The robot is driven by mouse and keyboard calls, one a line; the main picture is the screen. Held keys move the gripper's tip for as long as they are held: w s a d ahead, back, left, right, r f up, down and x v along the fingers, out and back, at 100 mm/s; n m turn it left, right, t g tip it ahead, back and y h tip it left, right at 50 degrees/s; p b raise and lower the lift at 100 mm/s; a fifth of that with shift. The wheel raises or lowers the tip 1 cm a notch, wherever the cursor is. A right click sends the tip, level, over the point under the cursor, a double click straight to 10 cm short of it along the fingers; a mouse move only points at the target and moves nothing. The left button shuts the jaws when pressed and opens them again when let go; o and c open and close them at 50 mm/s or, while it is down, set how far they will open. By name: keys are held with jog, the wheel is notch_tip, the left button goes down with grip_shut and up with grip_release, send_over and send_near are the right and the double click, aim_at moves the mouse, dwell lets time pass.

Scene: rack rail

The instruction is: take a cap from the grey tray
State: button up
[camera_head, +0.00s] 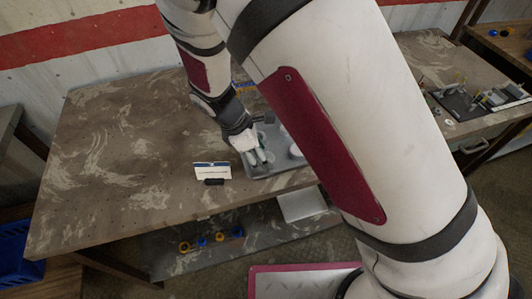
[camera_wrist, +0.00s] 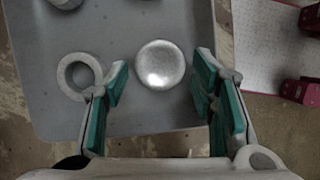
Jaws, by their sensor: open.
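The grey tray (camera_wrist: 118,28) fills the upper left of the wrist view. It also shows on the table in the head view (camera_head: 262,170), partly hidden behind my arm. A round silvery cap (camera_wrist: 160,65) lies in the tray, between the two green-padded fingers of my gripper (camera_wrist: 160,95) as seen from the wrist. I cannot tell how far above it the fingertips are. A pale ring (camera_wrist: 78,72) lies to its left, partly behind the left finger. Another round silvery piece (camera_wrist: 66,2) is cut off at the top edge. In the head view my gripper (camera_head: 259,157) points down over the tray, open and empty.
A small white card on a black stand (camera_head: 211,171) stands left of the tray on the brown table (camera_head: 120,150). The table's left side is clear.

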jog(key=shift+d+f, duration=0.25)
jog(key=shift+f, duration=0.25)
jog(key=c, duration=0.8)
jog(key=shift+c, duration=0.2)
jog(key=shift+r, duration=0.15)
